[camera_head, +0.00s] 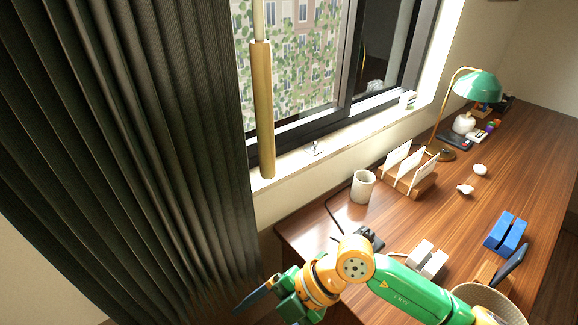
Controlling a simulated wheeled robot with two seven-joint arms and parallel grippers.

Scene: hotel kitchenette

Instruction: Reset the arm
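My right arm (412,291), green and yellow, comes in from the lower right and reaches left past the desk's near left corner. Its gripper (252,298) points left, close in the picture to the lower edge of the dark curtain. The dark fingers are small and seen at an angle, so their opening is unclear. I see nothing held in them. My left gripper is not in view.
The wooden desk (440,210) bears a white cup (362,187), a card holder (408,181), a green lamp (478,86) and a blue block-like item (506,233). A wicker basket (492,301) is beside my arm. The dark curtain (140,150) fills the left.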

